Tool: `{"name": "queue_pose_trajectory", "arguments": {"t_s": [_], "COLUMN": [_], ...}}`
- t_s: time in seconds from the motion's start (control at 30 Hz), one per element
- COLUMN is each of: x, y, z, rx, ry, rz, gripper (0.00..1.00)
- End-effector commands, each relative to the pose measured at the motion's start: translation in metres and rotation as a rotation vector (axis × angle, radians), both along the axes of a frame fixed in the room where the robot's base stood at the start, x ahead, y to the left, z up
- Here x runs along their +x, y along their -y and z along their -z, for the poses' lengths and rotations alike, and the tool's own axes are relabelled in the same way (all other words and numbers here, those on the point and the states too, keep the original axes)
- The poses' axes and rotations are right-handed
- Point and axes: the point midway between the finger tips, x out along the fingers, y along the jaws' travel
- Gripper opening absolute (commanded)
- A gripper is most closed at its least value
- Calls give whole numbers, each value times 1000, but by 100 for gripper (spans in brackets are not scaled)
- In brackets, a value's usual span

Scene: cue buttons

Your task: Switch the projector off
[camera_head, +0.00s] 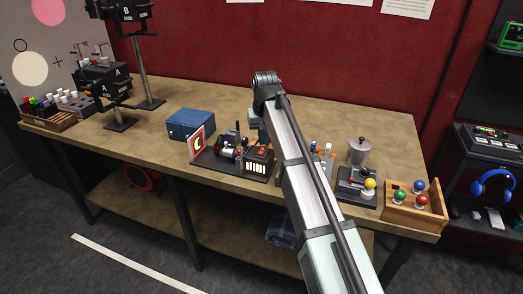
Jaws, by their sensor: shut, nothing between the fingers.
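No device is plainly recognisable as a projector. Two black units stand on posts at the back left: one marked B (126,10) and, lower, one marked A (105,78). A dark board (213,163) mid-table carries a card marked C (197,143), a small machine with levers, and a black box (260,160) with a red button on top and pale stripes on its front. I cannot tell which of these switches what. My arm crosses the view from the lower right to above the table's middle and hides part of the controls there. My gripper's fingers do not show.
Right of my arm are a metal pot (360,151), a joystick panel (352,184) with a yellow ball, and a wooden box (413,214) with coloured knobs. A wooden tray (52,123) stands far left. The table's middle back is bare.

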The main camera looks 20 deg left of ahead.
Motion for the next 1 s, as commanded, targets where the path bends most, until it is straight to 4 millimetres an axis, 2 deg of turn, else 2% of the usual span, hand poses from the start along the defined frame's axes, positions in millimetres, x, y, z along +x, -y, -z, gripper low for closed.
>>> {"name": "queue_pose_trajectory", "arguments": {"t_s": [1.0], "x": [0], "y": [0], "z": [12], "rx": [0], "ry": [0], "rz": [0], "gripper": [0]}}
